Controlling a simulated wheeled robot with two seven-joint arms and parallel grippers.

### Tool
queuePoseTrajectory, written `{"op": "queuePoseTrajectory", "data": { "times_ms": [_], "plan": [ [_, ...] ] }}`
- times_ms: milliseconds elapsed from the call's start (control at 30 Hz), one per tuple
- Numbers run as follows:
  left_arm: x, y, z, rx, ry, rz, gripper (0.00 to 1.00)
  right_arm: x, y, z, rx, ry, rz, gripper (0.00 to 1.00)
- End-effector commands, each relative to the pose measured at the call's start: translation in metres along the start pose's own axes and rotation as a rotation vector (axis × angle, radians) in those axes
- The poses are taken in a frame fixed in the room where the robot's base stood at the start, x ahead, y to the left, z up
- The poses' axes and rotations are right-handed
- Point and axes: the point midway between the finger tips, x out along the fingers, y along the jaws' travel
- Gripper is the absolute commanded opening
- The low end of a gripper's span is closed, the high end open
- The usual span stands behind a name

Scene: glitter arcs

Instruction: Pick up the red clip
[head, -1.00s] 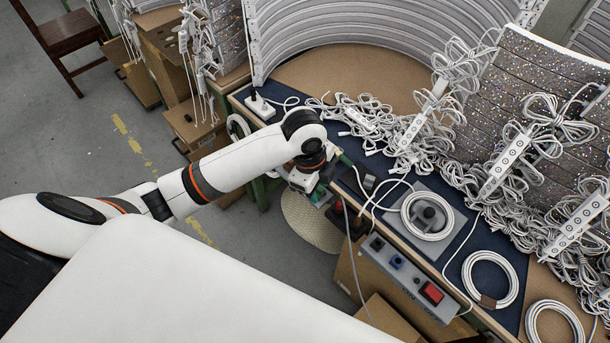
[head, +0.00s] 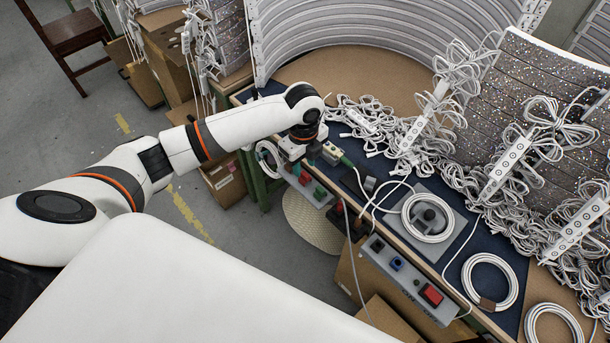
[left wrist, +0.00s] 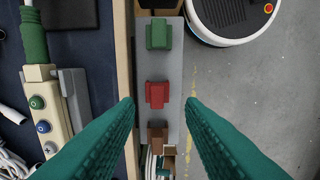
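The red clip (left wrist: 157,95) sits on a narrow grey strip (left wrist: 175,70) between a green clip (left wrist: 158,34) and a brown clip (left wrist: 157,138) in the left wrist view. In the head view the red clip (head: 320,192) shows small at the table's front edge. My left gripper (head: 307,163) is over that edge, close to the strip. Its teal fingers (left wrist: 161,100) are open and apart, with the red clip seen between their tips and nothing held. How far the tips are above the clip is hard to tell. My right gripper is not in view.
A cream switch box (left wrist: 48,115) with a green cable lies on the blue mat beside the strip. White cable coils (head: 427,217) and a grey control box (head: 410,280) are farther right. Tangled white cables (head: 400,130) fill the table's back. Open floor lies left of the table.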

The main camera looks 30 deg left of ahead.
Motion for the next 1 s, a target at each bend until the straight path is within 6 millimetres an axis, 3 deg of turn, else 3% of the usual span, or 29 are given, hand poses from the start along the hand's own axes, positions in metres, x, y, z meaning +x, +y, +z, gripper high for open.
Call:
{"op": "queuePoseTrajectory", "data": {
  "times_ms": [400, 667, 900, 1000],
  "plan": [
    [0.05, 0.003, 0.002, 0.0, 0.0, -0.001, 0.36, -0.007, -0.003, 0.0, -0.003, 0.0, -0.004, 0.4],
    [0.054, 0.003, 0.001, 0.0, 0.002, 0.0, 0.36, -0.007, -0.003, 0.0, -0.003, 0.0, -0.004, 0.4],
    [0.054, 0.003, 0.001, 0.0, 0.001, 0.0, 0.02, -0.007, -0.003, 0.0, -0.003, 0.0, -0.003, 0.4],
    [0.053, 0.003, 0.001, 0.0, 0.001, 0.001, 0.02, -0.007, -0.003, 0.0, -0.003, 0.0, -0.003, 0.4]
  ]
}}
